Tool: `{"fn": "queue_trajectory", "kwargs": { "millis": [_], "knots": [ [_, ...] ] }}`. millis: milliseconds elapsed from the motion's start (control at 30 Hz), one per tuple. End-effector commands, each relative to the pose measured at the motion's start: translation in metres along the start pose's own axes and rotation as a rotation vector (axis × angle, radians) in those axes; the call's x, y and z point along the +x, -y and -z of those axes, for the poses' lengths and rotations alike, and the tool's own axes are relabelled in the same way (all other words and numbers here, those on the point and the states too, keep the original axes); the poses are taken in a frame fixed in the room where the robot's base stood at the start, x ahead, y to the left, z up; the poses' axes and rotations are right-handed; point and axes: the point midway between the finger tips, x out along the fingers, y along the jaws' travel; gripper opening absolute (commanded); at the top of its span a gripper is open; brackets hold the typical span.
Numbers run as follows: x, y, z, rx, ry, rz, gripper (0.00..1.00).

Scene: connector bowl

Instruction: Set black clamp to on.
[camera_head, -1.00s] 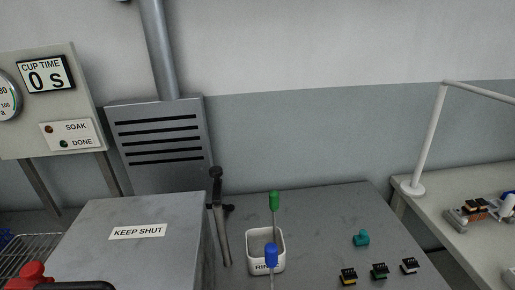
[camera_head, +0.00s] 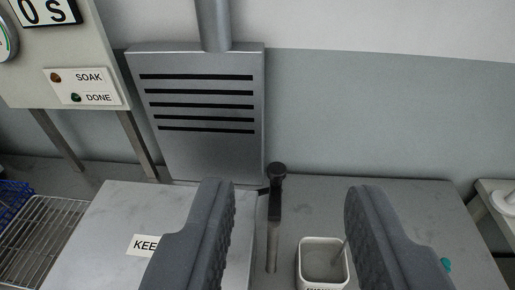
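The black clamp (camera_head: 276,192) has a dark round-topped handle and stands upright beside the right edge of the grey box marked "KEEP SHUT". A grey metal rod runs down below its black part. My gripper (camera_head: 281,205) is open, with one dark grey finger on each side of the picture's middle. The clamp shows in the gap between the fingers, nearer the left one, and nothing is gripped. The left finger covers part of the box lid (camera_head: 112,215) and its label. How far the clamp is from the fingers I cannot tell.
A teal piece (camera_head: 445,264) lies further right. A slotted metal vent (camera_head: 200,160) stands behind. A wire rack (camera_head: 45,235) and blue basket (camera_head: 14,200) are at left.

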Motion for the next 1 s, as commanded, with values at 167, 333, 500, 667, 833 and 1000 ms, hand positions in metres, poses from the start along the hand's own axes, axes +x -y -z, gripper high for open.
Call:
{"fn": "queue_trajectory", "kwargs": {
  "millis": [167,333,500,667,833,1000],
  "knots": [
    [0.0,0.0,0.0,0.0,0.0,0.0,0.45],
    [0.009,0.0,0.009,-0.005,0.025,0.002,0.52],
    [0.041,0.002,0.027,-0.024,0.125,0.009,0.52],
    [0.082,0.016,0.04,-0.051,0.258,0.021,0.52],
    [0.122,0.016,0.047,-0.077,0.396,0.035,0.52],
    [0.157,0.017,0.049,-0.103,0.536,0.051,0.52]
  ]
}}
